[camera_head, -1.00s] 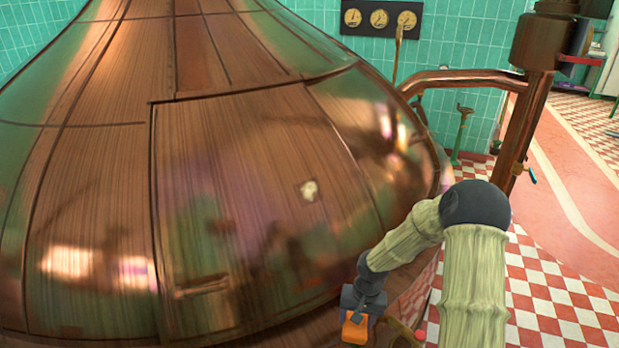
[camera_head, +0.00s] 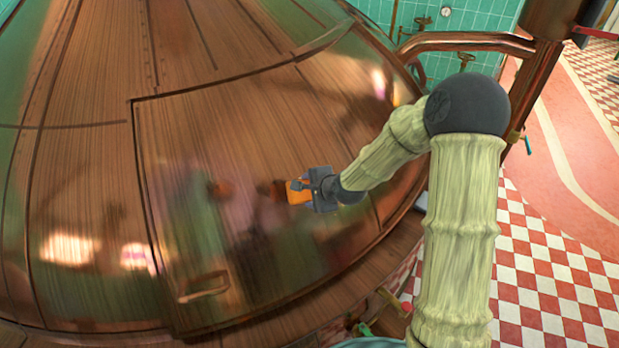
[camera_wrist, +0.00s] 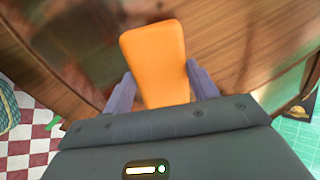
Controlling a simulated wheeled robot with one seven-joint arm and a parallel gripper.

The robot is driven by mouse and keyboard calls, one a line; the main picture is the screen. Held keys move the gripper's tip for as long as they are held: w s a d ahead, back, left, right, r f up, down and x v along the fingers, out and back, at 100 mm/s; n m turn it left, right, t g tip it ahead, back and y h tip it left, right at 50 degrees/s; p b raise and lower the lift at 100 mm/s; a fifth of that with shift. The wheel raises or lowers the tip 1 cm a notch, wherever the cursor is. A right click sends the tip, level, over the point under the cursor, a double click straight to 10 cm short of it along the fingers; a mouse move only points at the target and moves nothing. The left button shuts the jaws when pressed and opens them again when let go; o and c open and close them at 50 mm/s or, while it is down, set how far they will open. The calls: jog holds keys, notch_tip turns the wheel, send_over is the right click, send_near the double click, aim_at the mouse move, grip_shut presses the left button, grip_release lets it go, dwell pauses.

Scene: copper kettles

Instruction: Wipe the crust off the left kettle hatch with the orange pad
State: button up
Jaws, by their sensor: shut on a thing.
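The copper kettle hatch (camera_head: 200,130) is a large panel with a handle (camera_head: 204,288) near its lower edge. My gripper (camera_head: 308,188) is shut on the orange pad (camera_head: 297,191) and holds it out over the right part of the hatch. The wrist view shows the pad (camera_wrist: 155,50) between the two grey fingers of my gripper (camera_wrist: 161,75). A dark and orange reflection of the pad shows on the copper just left of it. I cannot tell whether the pad touches the hatch. No pale crust shows now; its place seems hidden behind the pad and gripper.
A copper pipe (camera_head: 465,41) curves from the kettle to a thick upright column (camera_head: 540,75) at the right. Valves and small pipework sit low by the kettle's rim. A red and white checkered floor (camera_head: 540,270) lies clear at right.

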aim_at(306, 193)
jog(key=shift+s+a+f, duration=0.1)
jog(key=shift+s+a, duration=0.25)
jog(key=shift+s, duration=0.15)
jog(key=shift+b+x, duration=1.1)
jog(key=shift+x, duration=0.8)
jog(key=shift+b+x, duration=0.45)
jog(key=shift+x, duration=0.65)
jog(key=shift+b+x, duration=0.5)
jog(key=shift+x, duration=0.5)
jog(key=shift+w+d, duration=0.2)
jog(key=shift+d, duration=0.1)
jog(key=shift+w+d+r+p, duration=0.1)
jog(key=shift+w+d+p, duration=0.15)
jog(key=shift+d, duration=0.35)
jog(key=shift+w+d+r+p, duration=0.15)
jog(key=shift+w+d, duration=0.2)
jog(key=shift+d, duration=0.25)
jog(key=shift+w+d, duration=0.25)
jog(key=shift+d, duration=0.05)
